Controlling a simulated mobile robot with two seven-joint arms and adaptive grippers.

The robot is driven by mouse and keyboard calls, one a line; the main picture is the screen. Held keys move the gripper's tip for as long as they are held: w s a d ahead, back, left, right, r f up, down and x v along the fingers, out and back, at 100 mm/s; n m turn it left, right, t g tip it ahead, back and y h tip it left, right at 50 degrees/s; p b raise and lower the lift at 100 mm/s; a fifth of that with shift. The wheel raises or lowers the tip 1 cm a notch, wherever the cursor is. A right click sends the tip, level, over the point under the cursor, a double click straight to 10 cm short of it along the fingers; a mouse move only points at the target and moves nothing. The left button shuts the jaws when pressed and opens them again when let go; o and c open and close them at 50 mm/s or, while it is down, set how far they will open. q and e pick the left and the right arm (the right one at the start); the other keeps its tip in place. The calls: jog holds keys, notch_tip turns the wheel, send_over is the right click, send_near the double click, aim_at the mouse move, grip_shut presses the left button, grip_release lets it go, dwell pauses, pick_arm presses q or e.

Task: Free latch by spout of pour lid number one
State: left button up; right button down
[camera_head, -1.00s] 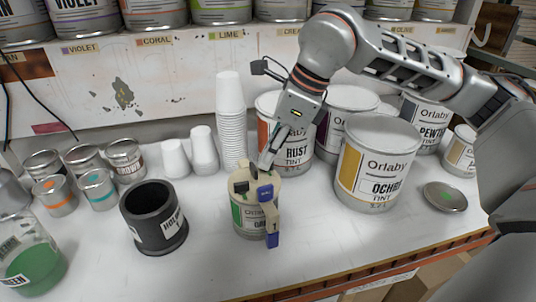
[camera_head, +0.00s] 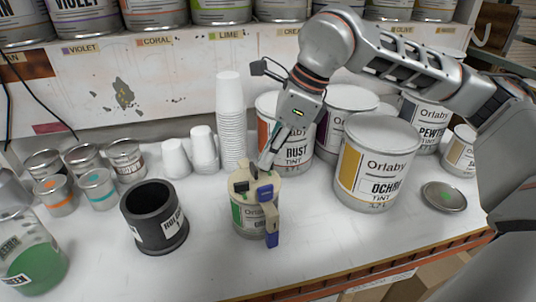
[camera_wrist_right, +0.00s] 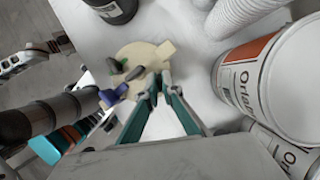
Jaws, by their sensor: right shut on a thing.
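The pour lid (camera_head: 250,182) is cream and round, on top of an upright can with a green-banded label (camera_head: 243,216). A blue latch (camera_head: 265,194) and a dark latch (camera_head: 241,187) show on it, and a cream handle with a blue end (camera_head: 271,222) hangs down its front. The lid (camera_wrist_right: 130,55) also shows in the right wrist view, with a cream spout-like block (camera_wrist_right: 165,50). My right gripper (camera_head: 264,170) reaches down to the lid's back right, its fingers (camera_wrist_right: 154,84) closed on a small part there. The gripped part is mostly hidden. My left gripper is not in view.
A black pot (camera_head: 154,216) stands left of the can. A cup stack (camera_head: 231,125) and the Rust tint can (camera_head: 298,152) stand close behind. The Ochre tint can (camera_head: 376,165) is to the right. A glass jar of green liquid (camera_head: 38,266) is front left. The bench front is clear.

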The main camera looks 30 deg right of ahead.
dwell(0.3)
jog(key=c, duration=2.5)
grip_release()
jog(key=shift+r, duration=0.1)
jog(key=v, duration=1.2)
jog(key=shift+d, duration=0.1)
